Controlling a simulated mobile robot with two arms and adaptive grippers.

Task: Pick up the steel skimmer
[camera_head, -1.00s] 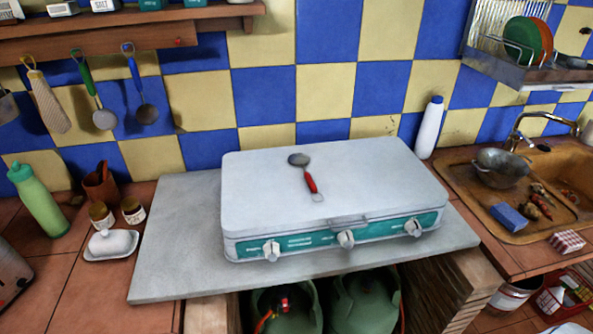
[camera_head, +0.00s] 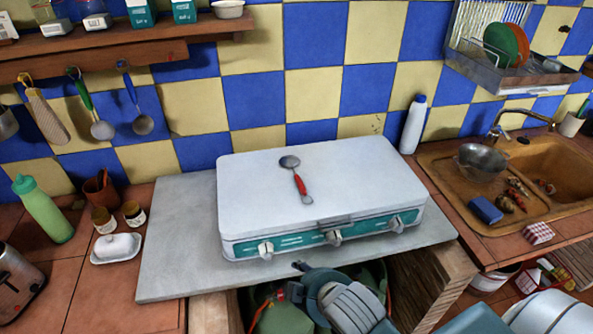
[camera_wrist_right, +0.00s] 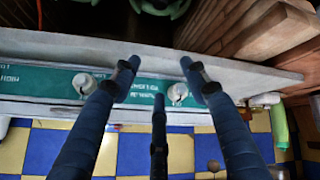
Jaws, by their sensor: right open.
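The steel skimmer (camera_head: 295,177), with a round grey head and a red handle, lies on the closed white lid of the camping stove (camera_head: 245,190). Its head points to the back and its handle to the front right. My right gripper (camera_head: 312,274) is low in front of the stove, below the front panel and apart from the skimmer. In the right wrist view the blue fingers of my right gripper (camera_wrist_right: 160,72) are spread and empty, across the stove's green knob panel (camera_wrist_right: 135,88). The skimmer cannot be made out there. My left gripper is out of view.
The stove stands on a grey slab (camera_head: 180,230). A butter dish (camera_head: 116,249) and a green bottle (camera_head: 44,208) are at left, a white bottle (camera_head: 413,124) behind right, the sink (camera_head: 545,165) at right. Utensils hang on the wall. Green gas cylinders (camera_head: 283,318) stand below the slab.

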